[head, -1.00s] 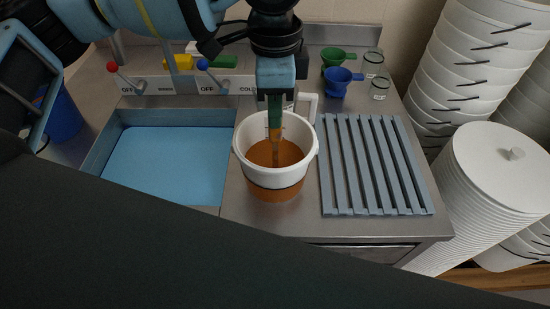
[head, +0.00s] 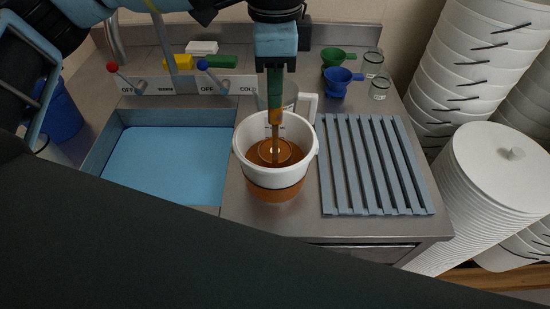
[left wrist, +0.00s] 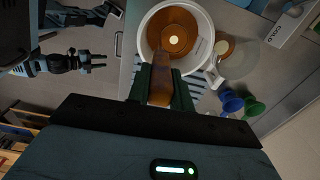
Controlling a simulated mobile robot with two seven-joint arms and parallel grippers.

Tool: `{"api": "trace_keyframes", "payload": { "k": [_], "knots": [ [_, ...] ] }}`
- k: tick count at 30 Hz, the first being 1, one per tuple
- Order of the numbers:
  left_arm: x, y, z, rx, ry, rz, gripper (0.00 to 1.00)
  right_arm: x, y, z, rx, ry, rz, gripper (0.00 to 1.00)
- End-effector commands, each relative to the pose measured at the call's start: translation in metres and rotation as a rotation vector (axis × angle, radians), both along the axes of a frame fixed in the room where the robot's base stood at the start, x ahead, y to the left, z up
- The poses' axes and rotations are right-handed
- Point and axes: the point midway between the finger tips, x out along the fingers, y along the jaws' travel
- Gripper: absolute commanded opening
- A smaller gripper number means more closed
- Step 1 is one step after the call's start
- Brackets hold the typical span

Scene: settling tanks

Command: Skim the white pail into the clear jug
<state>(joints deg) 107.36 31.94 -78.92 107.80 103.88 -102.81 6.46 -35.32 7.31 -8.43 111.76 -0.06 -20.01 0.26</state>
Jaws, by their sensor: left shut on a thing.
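The white pail (head: 243,158) stands on the steel counter between the blue basin and the slatted rack, holding brown-amber liquid (head: 262,150). My left gripper (head: 275,98) is above the pail, shut on the upright brown handle of a ladle (head: 276,130). The ladle's round bowl is inside the pail at the liquid's surface; how full it is cannot be told. The clear jug (head: 289,96) stands right behind the pail, partly hidden by it and the gripper; it also shows in the left wrist view (left wrist: 240,60). My right gripper (left wrist: 98,61) appears open and empty, away from the pail.
The blue basin (head: 165,165) is left of the pail, the slatted rack (head: 375,165) right. Green (head: 333,57) and blue (head: 338,78) funnels and small glass jars (head: 380,88) stand at the back right. Tap levers (head: 215,75) are behind. Stacked white pails (head: 470,70) stand beside the counter.

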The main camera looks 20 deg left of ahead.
Motion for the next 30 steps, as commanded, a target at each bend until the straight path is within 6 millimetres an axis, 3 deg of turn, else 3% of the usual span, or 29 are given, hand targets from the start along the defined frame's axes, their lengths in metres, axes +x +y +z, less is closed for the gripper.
{"api": "trace_keyframes", "payload": {
  "k": [30],
  "knots": [
    [0.000,0.000,0.053,-0.002,-0.002,0.000,0.00,0.000,0.000,0.000,0.000,0.000,0.000,0.36]
  ]
}}
